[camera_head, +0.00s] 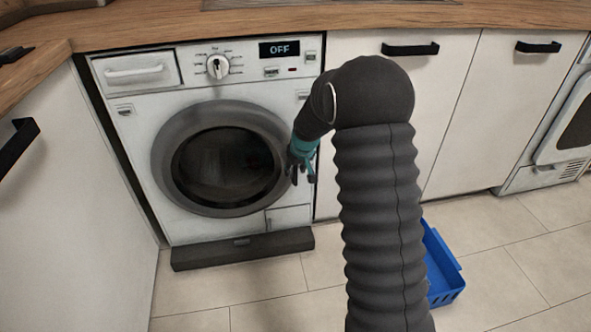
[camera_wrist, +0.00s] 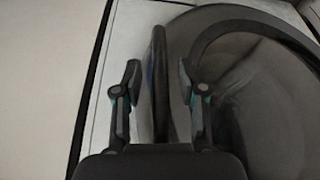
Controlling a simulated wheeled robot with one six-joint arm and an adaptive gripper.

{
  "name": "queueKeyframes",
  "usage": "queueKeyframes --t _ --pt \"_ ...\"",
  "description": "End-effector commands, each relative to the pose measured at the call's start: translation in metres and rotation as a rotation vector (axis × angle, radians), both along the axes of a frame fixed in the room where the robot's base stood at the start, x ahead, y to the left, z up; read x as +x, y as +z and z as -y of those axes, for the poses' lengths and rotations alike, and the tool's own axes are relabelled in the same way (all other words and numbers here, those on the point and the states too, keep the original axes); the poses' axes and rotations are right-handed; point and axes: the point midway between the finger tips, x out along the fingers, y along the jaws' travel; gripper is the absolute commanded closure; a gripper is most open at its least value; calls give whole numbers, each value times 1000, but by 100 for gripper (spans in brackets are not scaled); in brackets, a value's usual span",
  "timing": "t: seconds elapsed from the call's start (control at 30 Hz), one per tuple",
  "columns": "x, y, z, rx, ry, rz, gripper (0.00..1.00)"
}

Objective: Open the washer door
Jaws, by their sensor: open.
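The white washer (camera_head: 240,228) stands under the wooden counter. Its round door (camera_head: 165,165) has a grey ring and dark glass and looks shut. My gripper (camera_head: 302,176) is at the door's right rim, partly hidden by my arm. In the wrist view, the open fingers of my gripper (camera_wrist: 158,76) stand on either side of a dark, narrow upright piece (camera_wrist: 158,95), which looks like the door handle. Gaps show on both sides of it. The door's ring and glass (camera_wrist: 265,95) fill the right of that view.
A white cabinet front (camera_head: 375,75) with a black handle is right of the washer. A blue crate (camera_head: 440,262) sits on the floor, partly behind my arm. A cabinet side (camera_head: 70,190) stands close on the left. Tiled floor (camera_head: 260,300) before the washer is clear.

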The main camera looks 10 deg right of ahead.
Motion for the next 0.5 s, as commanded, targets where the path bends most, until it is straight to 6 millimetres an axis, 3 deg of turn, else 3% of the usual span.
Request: queueKeyframes --t 0.3,0.47,0.5 --pt "1 -3 0 0 0 0 59" --pt "1 -3 0 0 0 0 96" --pt "1 -3 0 0 0 0 100"
